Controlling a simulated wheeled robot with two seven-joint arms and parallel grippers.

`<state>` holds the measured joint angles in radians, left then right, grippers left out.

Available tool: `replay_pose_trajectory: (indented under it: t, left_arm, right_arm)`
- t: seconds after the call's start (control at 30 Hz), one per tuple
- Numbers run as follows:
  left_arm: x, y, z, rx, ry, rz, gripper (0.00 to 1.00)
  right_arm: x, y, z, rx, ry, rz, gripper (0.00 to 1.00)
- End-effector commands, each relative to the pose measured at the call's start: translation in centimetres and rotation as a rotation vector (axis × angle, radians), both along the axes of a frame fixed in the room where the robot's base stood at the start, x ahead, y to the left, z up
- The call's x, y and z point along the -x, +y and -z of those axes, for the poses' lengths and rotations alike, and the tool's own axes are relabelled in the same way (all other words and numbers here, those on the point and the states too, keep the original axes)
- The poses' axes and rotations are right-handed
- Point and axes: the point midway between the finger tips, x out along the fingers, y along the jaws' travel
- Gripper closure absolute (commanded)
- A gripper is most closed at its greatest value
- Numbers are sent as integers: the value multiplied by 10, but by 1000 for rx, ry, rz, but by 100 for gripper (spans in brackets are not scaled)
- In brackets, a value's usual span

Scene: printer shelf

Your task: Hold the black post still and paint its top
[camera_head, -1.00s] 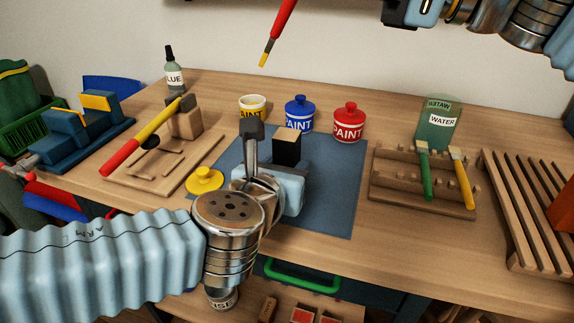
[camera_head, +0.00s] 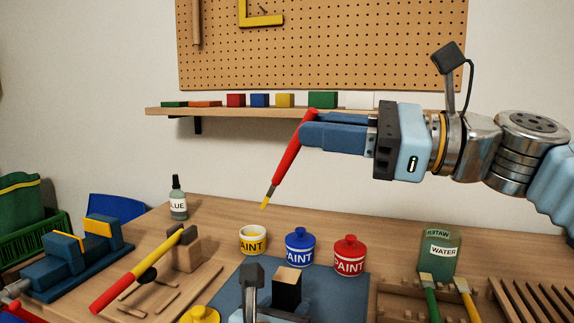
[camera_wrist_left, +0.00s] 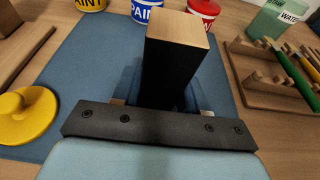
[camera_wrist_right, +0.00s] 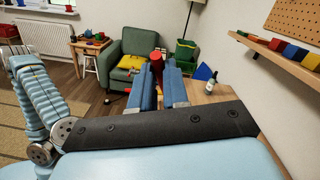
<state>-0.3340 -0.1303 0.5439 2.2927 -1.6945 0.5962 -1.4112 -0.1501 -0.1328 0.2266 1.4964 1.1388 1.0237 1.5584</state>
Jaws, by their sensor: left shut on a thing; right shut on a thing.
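The black post (camera_head: 287,291) stands upright on the blue mat, its top bare pale wood. It fills the middle of the left wrist view (camera_wrist_left: 172,70). My left gripper (camera_head: 284,312) is shut on the post low down; its fingers are mostly hidden behind the post in the left wrist view. My right gripper (camera_head: 310,133) is shut on the red-handled paintbrush (camera_head: 292,152), also seen end-on in the right wrist view (camera_wrist_right: 156,65). The brush hangs tilted, its yellowish tip in the air above the open yellow paint pot (camera_head: 253,240).
Lidded blue (camera_head: 300,247) and red (camera_head: 349,256) paint pots stand behind the post. A yellow lid (camera_head: 200,314) lies left of it. A glue bottle (camera_head: 178,200), water jar (camera_head: 440,252) and rack with two brushes (camera_head: 400,300) stand around. A wall shelf (camera_head: 220,112) runs behind my right gripper.

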Motion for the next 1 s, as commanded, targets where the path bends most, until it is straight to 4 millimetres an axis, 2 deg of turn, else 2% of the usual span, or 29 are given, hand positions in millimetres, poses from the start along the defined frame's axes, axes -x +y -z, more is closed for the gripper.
replay_pose_trajectory:
  t: [0.07, 0.23, 0.37, 0.7, 1.0]
  left_arm:
    - [0, 0, 0, 0, 0, 0, 89]
    - [0, 0, 0, 0, 0, 0, 89]
    - [0, 0, 0, 0, 0, 0, 89]
    - [0, 0, 0, 0, 0, 0, 89]
    - [0, 0, 0, 0, 0, 0, 89]
  right_arm:
    - [0, -1, -1, -1, -1, 1, 100]
    - [7, -25, -23, -7, -7, -1, 100]
    - [11, -36, -28, -5, -3, -2, 100]
    - [11, -36, 8, -4, 1, -2, 100]
    - [11, -37, 21, -5, 0, -1, 100]
